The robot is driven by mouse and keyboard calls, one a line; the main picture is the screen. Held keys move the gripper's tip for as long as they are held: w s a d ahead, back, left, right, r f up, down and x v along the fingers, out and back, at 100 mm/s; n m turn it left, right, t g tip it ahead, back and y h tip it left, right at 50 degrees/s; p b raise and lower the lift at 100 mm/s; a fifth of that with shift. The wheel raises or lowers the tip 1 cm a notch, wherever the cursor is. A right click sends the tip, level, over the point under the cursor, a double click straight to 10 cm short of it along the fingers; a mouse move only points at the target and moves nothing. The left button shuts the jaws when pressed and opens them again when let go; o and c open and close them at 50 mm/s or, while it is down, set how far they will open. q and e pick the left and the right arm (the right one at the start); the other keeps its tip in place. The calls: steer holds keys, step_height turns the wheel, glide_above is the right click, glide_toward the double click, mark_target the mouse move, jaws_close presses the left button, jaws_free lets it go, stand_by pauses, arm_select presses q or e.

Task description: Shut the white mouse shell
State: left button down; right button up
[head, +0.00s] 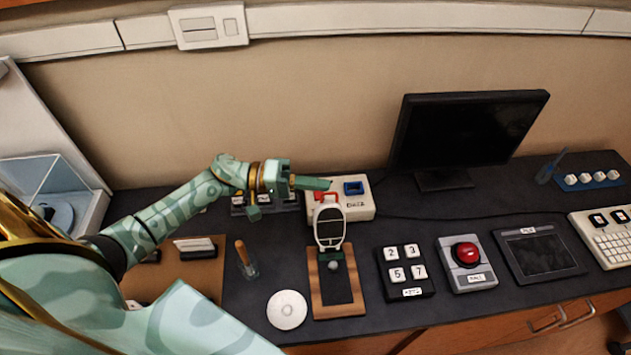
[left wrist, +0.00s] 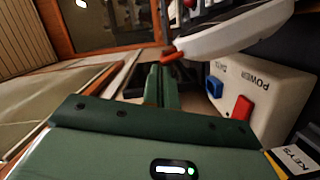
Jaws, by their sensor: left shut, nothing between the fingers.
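The white mouse shell (head: 329,221) stands raised, nearly upright, at the back of a wood-framed dark pad (head: 319,300), its dark inside facing me. A small grey ball (head: 333,265) shows below it. My left gripper (head: 326,184) is shut and empty, pointing right just behind and above the shell's top edge. In the left wrist view the gripper's fingers (left wrist: 162,85) lie together, and the white shell (left wrist: 225,38) is just beyond them with its orange-red tip near the fingertips. Whether they touch I cannot tell. My right gripper is not in view.
A white power box (head: 359,205) with red and blue switches stands behind the shell. A numbered key block (head: 405,270) and red button box (head: 467,265) are to the right. A disc (head: 287,310) and a wooden-handled tool (head: 244,257) lie left. A monitor (head: 468,130) stands at the back.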

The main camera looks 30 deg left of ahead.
arm_select(q)
steer(key=shift+s+d+r+m+p, duration=0.5)
steer(key=shift+s+m+p, duration=0.1)
steer(key=shift+p, duration=0.65)
steer(key=s+d+m+y+p, duration=0.2)
steer(key=s+d+m+p, duration=0.5)
steer(key=p, duration=0.4)
steer(key=s+d+f+m+b, duration=0.1)
steer(key=s+f+m, duration=0.1)
steer(key=s, duration=0.1)
steer(key=s+d+f+m+t+y, duration=0.1)
steer(key=s+d+f+m, duration=0.1)
steer(key=s+f, duration=0.1)
steer(key=s+d+f+m+t+b, duration=0.1)
steer(key=s+d+f, duration=0.1)
steer(key=s, duration=0.1)
steer(key=shift+f+m+b, duration=0.15)
steer(key=shift+m+b, duration=0.2)
steer(key=shift+m, duration=0.05)
steer(key=shift+s+f, duration=0.1)
steer(key=shift+f, duration=0.2)
steer(key=shift+s+d+f+m+b, duration=0.15)
steer(key=shift+s+f+b, duration=0.05)
steer(key=shift+f+b, duration=0.2)
steer(key=shift+s+d+f+m+b, duration=0.15)
steer(key=shift+f+b, duration=0.15)
steer(key=shift+f, duration=0.1)
steer(key=shift+t, duration=0.3)
